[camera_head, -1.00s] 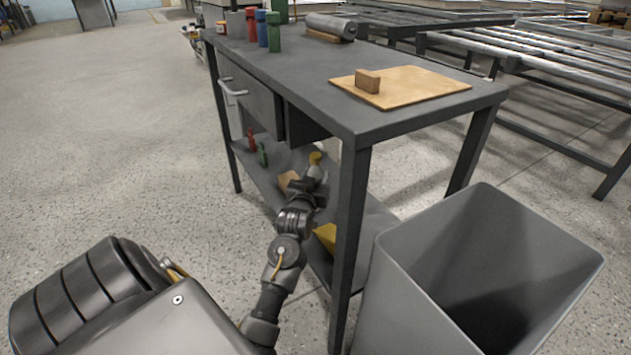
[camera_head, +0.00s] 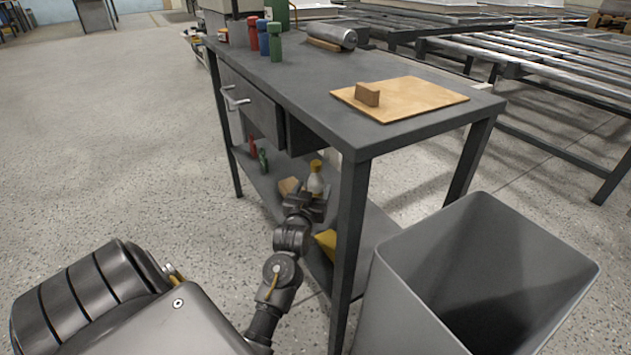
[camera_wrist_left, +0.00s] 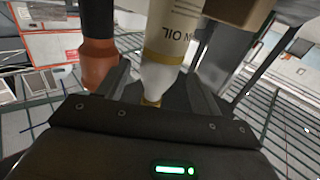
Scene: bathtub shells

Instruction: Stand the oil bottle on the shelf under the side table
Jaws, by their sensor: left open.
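The oil bottle (camera_head: 315,183), pale with a yellow top, stands upright on the lower shelf (camera_head: 376,228) of the dark grey side table (camera_head: 300,82). My left gripper (camera_head: 308,202) is at the shelf, just on the near side of the bottle. In the left wrist view, the bottle (camera_wrist_left: 168,42) shows part of a label reading "OIL", and its narrow end lies between the spread fingers of my open gripper (camera_wrist_left: 160,92). Whether a finger touches it, I cannot tell. My right gripper is not in view.
On the shelf are a brown block (camera_head: 289,186), a yellow object (camera_head: 326,241), and small red (camera_head: 252,146) and green (camera_head: 262,160) bottles. A table leg (camera_head: 349,240) stands close right of my arm. A grey bin (camera_head: 420,270) is at the right.

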